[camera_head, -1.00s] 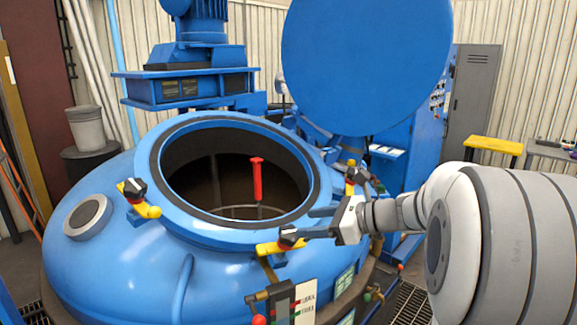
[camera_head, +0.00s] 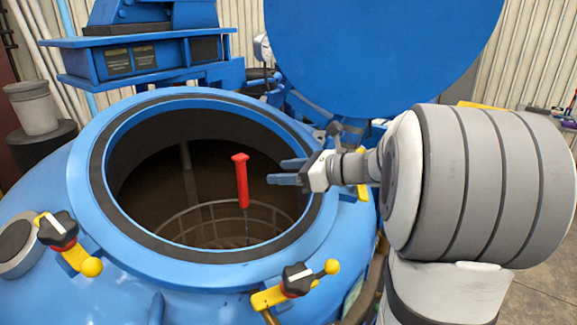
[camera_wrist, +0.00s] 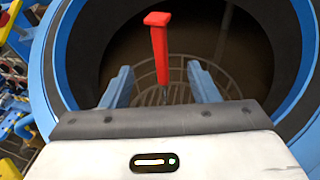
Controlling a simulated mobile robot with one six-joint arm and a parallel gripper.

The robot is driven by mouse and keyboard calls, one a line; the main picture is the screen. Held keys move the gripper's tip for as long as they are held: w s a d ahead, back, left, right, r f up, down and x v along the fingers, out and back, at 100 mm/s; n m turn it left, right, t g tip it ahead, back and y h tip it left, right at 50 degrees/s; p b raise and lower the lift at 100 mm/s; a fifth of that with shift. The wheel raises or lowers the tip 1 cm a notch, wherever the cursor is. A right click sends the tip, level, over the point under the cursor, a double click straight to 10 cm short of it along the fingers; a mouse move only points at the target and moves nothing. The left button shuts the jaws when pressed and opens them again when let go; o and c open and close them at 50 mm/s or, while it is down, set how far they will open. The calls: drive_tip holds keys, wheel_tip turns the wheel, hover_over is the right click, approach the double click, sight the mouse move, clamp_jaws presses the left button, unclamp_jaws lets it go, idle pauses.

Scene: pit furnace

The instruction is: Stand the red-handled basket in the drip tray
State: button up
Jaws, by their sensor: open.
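The red handle (camera_head: 241,181) stands upright inside the furnace mouth, on a thin rod. Below it, the wire basket (camera_head: 200,217) shows as grey rings and bars inside the dark opening. In the wrist view the red handle (camera_wrist: 159,48) appears ahead of and between my two blue fingers. My gripper (camera_head: 278,172) is open and empty, just right of the handle in the head view and apart from it. It also shows in the wrist view (camera_wrist: 162,84). I cannot make out a drip tray in these frames.
The blue furnace rim (camera_head: 88,172) surrounds the opening. Yellow clamps with black knobs, at the front left (camera_head: 66,240) and front right (camera_head: 296,284), stick out around it. The raised round blue lid (camera_head: 385,50) stands behind. A grey bucket (camera_head: 33,107) is at the left.

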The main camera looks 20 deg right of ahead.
sight(246, 172)
drive_tip(key=b+x, duration=0.2)
drive_tip(key=x, duration=0.9)
drive_tip(key=shift+w, duration=0.1)
clamp_jaws()
idle(0.5)
idle(0.3)
